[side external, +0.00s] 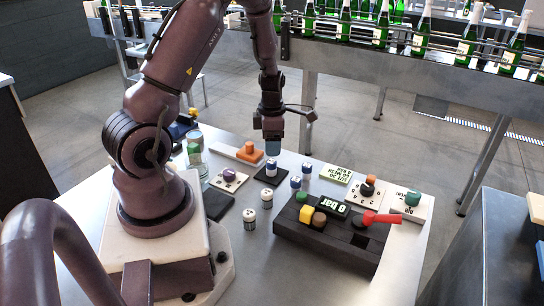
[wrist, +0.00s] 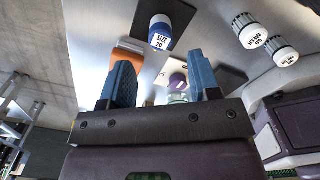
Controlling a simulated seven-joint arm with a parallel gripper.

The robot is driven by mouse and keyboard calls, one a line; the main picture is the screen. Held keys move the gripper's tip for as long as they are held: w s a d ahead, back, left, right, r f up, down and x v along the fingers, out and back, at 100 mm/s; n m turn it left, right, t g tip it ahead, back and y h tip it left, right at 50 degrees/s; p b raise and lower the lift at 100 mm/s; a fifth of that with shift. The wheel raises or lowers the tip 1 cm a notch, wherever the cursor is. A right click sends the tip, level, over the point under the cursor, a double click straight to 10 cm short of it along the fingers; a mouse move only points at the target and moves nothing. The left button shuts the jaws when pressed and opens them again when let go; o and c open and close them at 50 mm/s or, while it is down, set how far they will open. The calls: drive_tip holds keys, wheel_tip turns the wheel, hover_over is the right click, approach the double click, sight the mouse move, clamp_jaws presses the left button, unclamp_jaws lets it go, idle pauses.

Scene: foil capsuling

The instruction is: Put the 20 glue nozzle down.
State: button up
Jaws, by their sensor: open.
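The 20 glue nozzle (wrist: 160,33) is white and blue, with "SIZE 20" on its label. It stands on a small dark pad (wrist: 183,14) in the wrist view. In the side view the nozzle (side external: 271,168) stands upright on the dark pad (side external: 262,177), just below my gripper (side external: 273,150). In the wrist view my gripper (wrist: 163,80) has its blue fingers wide apart with nothing between them. The nozzle lies beyond the fingertips, clear of both fingers.
A control box (side external: 335,240) with a red lever is at right. An orange block (side external: 250,153) and a purple-knob plate (side external: 229,179) are left.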

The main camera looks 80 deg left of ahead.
sight(272, 161)
drive_tip(key=w+d+r+m+t, duration=0.1)
drive_tip(key=d+r+m, duration=0.65)
drive_tip(key=r, duration=0.25)
drive_tip(key=d+r+m+t, duration=0.2)
drive_tip(key=d+r+m, duration=0.4)
drive_tip(key=r+m, duration=0.25)
drive_tip(key=s+d+r+m+t, duration=0.1)
drive_tip(key=s+d+r+m, duration=0.3)
drive_tip(key=m, duration=0.5)
drive_tip(key=s+d+r+m+t, duration=0.1)
drive_tip(key=s+d+r+m, duration=0.2)
drive_tip(key=d+m, duration=0.4)
drive_tip(key=shift+s+r+m+t, duration=0.35)
drive_tip(key=shift+s+m, duration=0.4)
drive_tip(key=shift+m, duration=0.15)
drive_tip(key=shift+d, duration=0.1)
drive_tip(key=shift+o, duration=0.8)
